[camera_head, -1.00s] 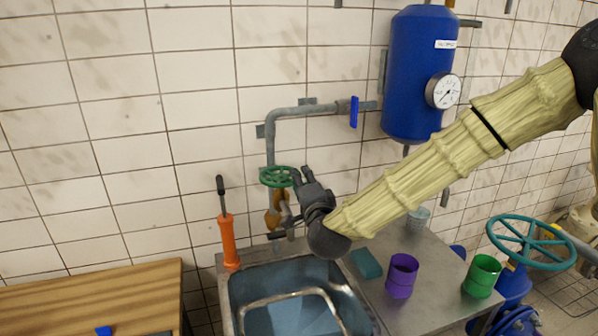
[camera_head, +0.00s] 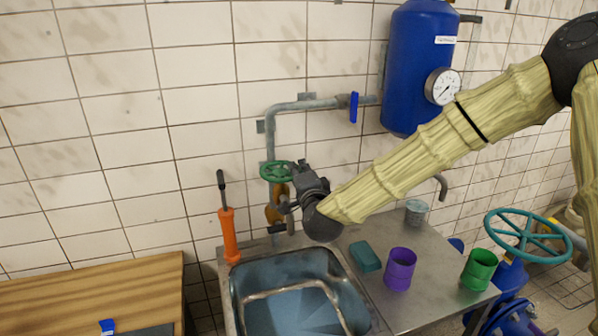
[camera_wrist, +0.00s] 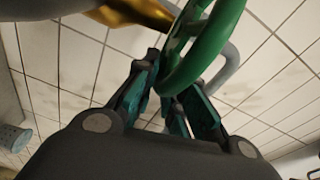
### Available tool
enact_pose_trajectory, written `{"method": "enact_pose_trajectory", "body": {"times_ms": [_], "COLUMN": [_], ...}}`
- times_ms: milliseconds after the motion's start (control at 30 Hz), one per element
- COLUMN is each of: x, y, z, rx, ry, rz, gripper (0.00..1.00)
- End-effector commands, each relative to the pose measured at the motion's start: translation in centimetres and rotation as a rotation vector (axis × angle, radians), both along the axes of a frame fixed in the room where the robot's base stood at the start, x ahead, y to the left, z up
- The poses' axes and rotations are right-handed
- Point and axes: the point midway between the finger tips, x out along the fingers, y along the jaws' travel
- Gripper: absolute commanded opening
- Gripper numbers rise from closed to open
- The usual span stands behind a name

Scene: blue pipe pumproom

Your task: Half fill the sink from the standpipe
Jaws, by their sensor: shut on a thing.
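The sink (camera_head: 352,306) is a metal basin at the bottom centre of the head view, bluish inside, with a pale bent bar across it. The standpipe (camera_head: 270,137) is a grey pipe on the tiled wall behind it. Its green handwheel (camera_head: 270,172) sits above a brass valve body (camera_head: 273,208). My gripper (camera_head: 296,174) reaches the handwheel from the right. In the wrist view my gripper (camera_wrist: 165,95) is shut on the rim of the green handwheel (camera_wrist: 207,45), with fingers on both sides. The spout is partly hidden by my gripper. I cannot tell whether water flows.
An orange-handled tool (camera_head: 229,236) stands at the sink's left corner. A teal sponge (camera_head: 365,256), purple cup (camera_head: 400,269), green cup (camera_head: 479,269) and grey cup (camera_head: 416,211) stand on the drainboard. A wooden table (camera_head: 90,290) is at left; a blue tank (camera_head: 418,60) hangs above.

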Motion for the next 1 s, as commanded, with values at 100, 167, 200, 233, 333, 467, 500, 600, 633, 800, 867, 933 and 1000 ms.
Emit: {"method": "enact_pose_trajectory", "body": {"times_ms": [100, 167, 200, 233, 333, 467, 500, 600, 633, 800, 867, 933, 1000], "x": [0.0, 0.1, 0.2, 0.3, 0.6, 1.0, 1.1, 1.3, 1.4, 1.7, 1.7, 1.7, 1.7], "y": [0.0, -0.1, 0.0, 0.0, 0.0, 0.1, 0.1, 0.2, 0.2, 0.4, 0.3, 0.4, 0.4], "z": [-0.3, -0.4, -0.5, -0.5, -0.6, -0.6, -0.6, -0.7, -0.7, -0.5, -0.4, -0.4, -0.3], "rx": [0.0, 0.002, 0.003, 0.003, 0.004, 0.004, 0.005, 0.005, 0.004, 0.003, 0.001, -0.002, -0.003], "ry": [0.003, 0.002, 0.002, 0.002, 0.001, 0.002, 0.003, 0.003, 0.002, 0.003, 0.003, 0.003, 0.004], "rz": [0.012, 0.03, 0.048, 0.063, 0.119, 0.191, 0.214, 0.268, 0.283, 0.353, 0.367, 0.378, 0.382], "gripper": [0.0, 0.0, 0.0, 0.0, 0.0, 0.0, 0.0, 0.0, 0.0, 0.0, 0.0, 0.0, 0.0]}}
